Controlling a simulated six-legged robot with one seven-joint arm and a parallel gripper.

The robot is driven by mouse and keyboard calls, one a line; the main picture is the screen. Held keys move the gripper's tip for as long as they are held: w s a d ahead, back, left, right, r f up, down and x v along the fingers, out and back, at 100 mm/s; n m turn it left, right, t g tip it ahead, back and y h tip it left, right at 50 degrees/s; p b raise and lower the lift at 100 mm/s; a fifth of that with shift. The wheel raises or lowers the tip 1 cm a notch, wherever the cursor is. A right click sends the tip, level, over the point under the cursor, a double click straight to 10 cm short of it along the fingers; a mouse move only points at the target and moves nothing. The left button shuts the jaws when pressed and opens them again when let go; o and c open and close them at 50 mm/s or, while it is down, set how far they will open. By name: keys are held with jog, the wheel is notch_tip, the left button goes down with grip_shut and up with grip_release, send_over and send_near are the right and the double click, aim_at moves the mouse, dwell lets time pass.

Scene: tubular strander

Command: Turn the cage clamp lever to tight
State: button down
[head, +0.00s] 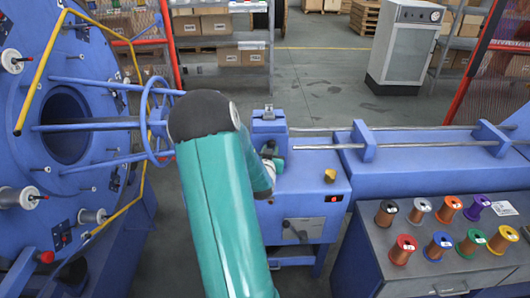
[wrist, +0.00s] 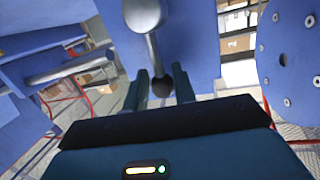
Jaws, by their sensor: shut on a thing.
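The clamp lever (wrist: 153,50) shows in the wrist view as a grey metal rod. It runs from a round grey hub (wrist: 144,12) on a blue panel down to a dark ball knob (wrist: 162,86). My gripper (wrist: 161,78) has its two dark fingers on either side of the knob and is shut on it. In the head view my teal arm hides the lever and most of my gripper, beside the blue machine housing (head: 312,185). No tight or loose marking on the lever is readable.
A large blue spool disc (head: 105,150) with yellow guide tubes stands at the left. A cabinet with several coloured wire spools (head: 403,250) stands at the lower right. A blue trough with rods (head: 430,150) runs right. Open floor (head: 320,75) lies behind.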

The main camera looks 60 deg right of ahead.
jog(key=s+m, duration=0.1)
jog(key=s+d+m, duration=0.1)
jog(key=m, duration=0.1)
jog(key=s+m+y, duration=0.1)
jog(key=shift+d+f+t, duration=0.2)
jog(key=shift+d+t, duration=0.1)
jog(key=shift+t, duration=0.1)
jog(key=shift+s+m, duration=0.1)
jog(key=shift+m, duration=0.2)
jog(key=c, duration=1.5)
grip_release()
jog(key=shift+f, duration=0.1)
jog(key=shift+a, duration=0.25)
jog(key=v, duration=1.3)
